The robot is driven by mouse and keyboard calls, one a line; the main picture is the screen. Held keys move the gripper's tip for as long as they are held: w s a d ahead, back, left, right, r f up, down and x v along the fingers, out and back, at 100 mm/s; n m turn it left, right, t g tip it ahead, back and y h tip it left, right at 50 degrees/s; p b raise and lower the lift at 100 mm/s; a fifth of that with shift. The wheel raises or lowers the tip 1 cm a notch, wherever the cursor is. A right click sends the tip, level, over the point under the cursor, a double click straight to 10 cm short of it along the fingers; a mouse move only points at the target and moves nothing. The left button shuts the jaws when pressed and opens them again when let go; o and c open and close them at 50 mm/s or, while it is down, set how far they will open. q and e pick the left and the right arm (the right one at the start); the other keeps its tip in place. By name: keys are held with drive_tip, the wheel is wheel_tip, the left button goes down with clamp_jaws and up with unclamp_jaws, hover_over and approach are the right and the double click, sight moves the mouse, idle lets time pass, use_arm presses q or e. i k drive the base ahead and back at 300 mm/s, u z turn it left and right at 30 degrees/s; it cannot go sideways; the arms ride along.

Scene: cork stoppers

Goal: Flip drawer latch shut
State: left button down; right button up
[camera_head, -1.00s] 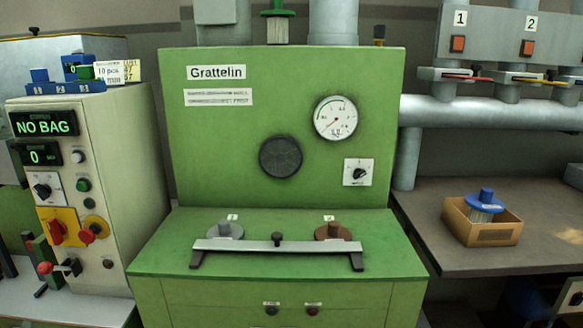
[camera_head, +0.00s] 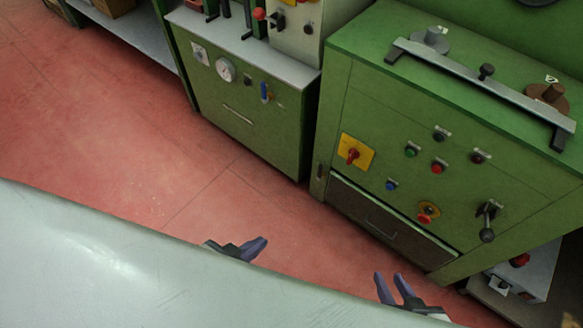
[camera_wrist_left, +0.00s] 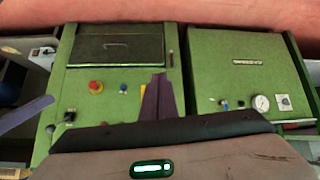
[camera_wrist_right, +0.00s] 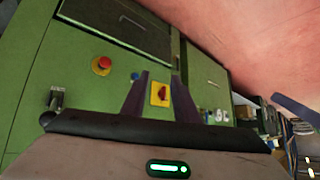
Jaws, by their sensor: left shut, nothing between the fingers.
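A dark drawer front (camera_head: 350,207) with a thin handle is set low in the green machine. It shows in the left wrist view (camera_wrist_left: 108,55) and right wrist view (camera_wrist_right: 92,12). A small dark upright piece (camera_head: 320,171) beside the drawer's left end may be the latch; it also shows in the left wrist view (camera_wrist_left: 172,60). Its position is too small to judge. My left gripper (camera_head: 262,243) is shut and empty, its fingers together in the left wrist view (camera_wrist_left: 158,90). My right gripper (camera_head: 390,279) is open and empty. Both are well apart from the machine.
Knobs and buttons, a yellow-backed red switch (camera_head: 353,155) and a black lever (camera_head: 487,225) stick out of the machine front. A second green cabinet (camera_head: 235,110) stands left of it. Red floor (camera_head: 110,130) is open in front. My pale body fills the lower left.

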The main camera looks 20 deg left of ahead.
sight(319, 177)
drive_tip(key=u, duration=0.05)
drive_tip(key=i, duration=0.35)
drive_tip(key=u, duration=0.4)
drive_tip(key=k, duration=0.5)
drive_tip(key=u, duration=0.6)
drive_tip(key=k, duration=0.85)
drive_tip(key=u, duration=0.5)
drive_tip(key=i, duration=1.25)
drive_tip(key=z, duration=1.2)
drive_tip(key=i, duration=0.9)
drive_tip(key=z, duration=1)
